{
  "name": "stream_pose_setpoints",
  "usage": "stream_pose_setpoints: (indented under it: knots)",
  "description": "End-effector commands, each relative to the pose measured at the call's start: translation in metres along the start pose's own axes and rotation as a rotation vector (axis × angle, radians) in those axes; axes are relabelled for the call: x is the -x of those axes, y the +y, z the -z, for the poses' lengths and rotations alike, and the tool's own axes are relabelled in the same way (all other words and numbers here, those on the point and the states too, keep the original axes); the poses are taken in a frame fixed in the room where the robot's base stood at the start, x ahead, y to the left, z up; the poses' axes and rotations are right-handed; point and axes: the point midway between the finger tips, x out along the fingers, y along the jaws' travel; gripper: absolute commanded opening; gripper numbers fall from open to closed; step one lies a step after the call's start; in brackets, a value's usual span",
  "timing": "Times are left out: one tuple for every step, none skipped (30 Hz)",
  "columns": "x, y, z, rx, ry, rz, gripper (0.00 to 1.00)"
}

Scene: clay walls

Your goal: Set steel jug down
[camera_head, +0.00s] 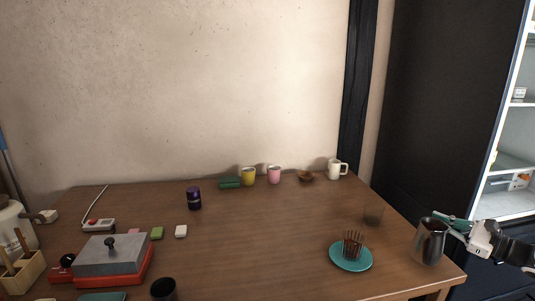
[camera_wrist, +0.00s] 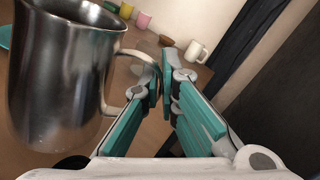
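The steel jug (camera_head: 429,243) is upright over the right front corner of the wooden table (camera_head: 270,245). Whether its base touches the tabletop I cannot tell. My gripper (camera_head: 455,224) is at the jug's handle, on its right side. In the wrist view the jug (camera_wrist: 62,75) fills the left part. My gripper's teal fingers (camera_wrist: 161,85) are closed around the outer strip of its handle, with the narrow gap between the pads taken up by the handle.
A teal plate (camera_head: 350,264) with a dark rack-like thing (camera_head: 353,244) lies left of the jug. A clear glass (camera_head: 373,215) stands behind them. A white mug (camera_head: 335,169), a brown bowl (camera_head: 306,176), a pink cup (camera_head: 274,175) and a yellow cup (camera_head: 248,176) line the back. The table's middle is clear.

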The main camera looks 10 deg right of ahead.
Motion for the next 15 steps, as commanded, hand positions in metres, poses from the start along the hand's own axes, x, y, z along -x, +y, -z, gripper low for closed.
stream_pose_setpoints:
  knots:
    - [0.0,0.0,-0.001,0.0,-0.001,0.0,0.0]
    - [0.0,0.0,-0.001,0.0,-0.001,0.0,0.0]
    - [-0.002,0.005,-0.004,-0.001,-0.004,-0.005,0.0]
    - [-0.004,0.008,-0.005,-0.002,-0.006,-0.008,0.0]
    - [-0.005,0.011,-0.006,-0.001,-0.007,-0.011,0.0]
    - [-0.006,0.015,-0.009,-0.002,-0.009,-0.015,0.0]
    - [-0.007,0.018,-0.01,-0.002,-0.01,-0.018,0.0]
    - [-0.008,0.021,-0.012,-0.001,-0.011,-0.021,0.0]
    - [-0.01,0.026,-0.014,-0.001,-0.013,-0.025,0.0]
    - [-0.011,0.03,-0.016,-0.003,-0.016,-0.029,0.0]
    - [-0.013,0.036,-0.018,-0.003,-0.018,-0.034,0.0]
    - [-0.016,0.042,-0.022,-0.003,-0.021,-0.041,0.0]
    - [-0.018,0.046,-0.024,-0.003,-0.023,-0.045,0.0]
    - [-0.019,0.051,-0.027,-0.003,-0.026,-0.05,0.0]
    - [-0.022,0.059,-0.03,-0.004,-0.029,-0.057,0.0]
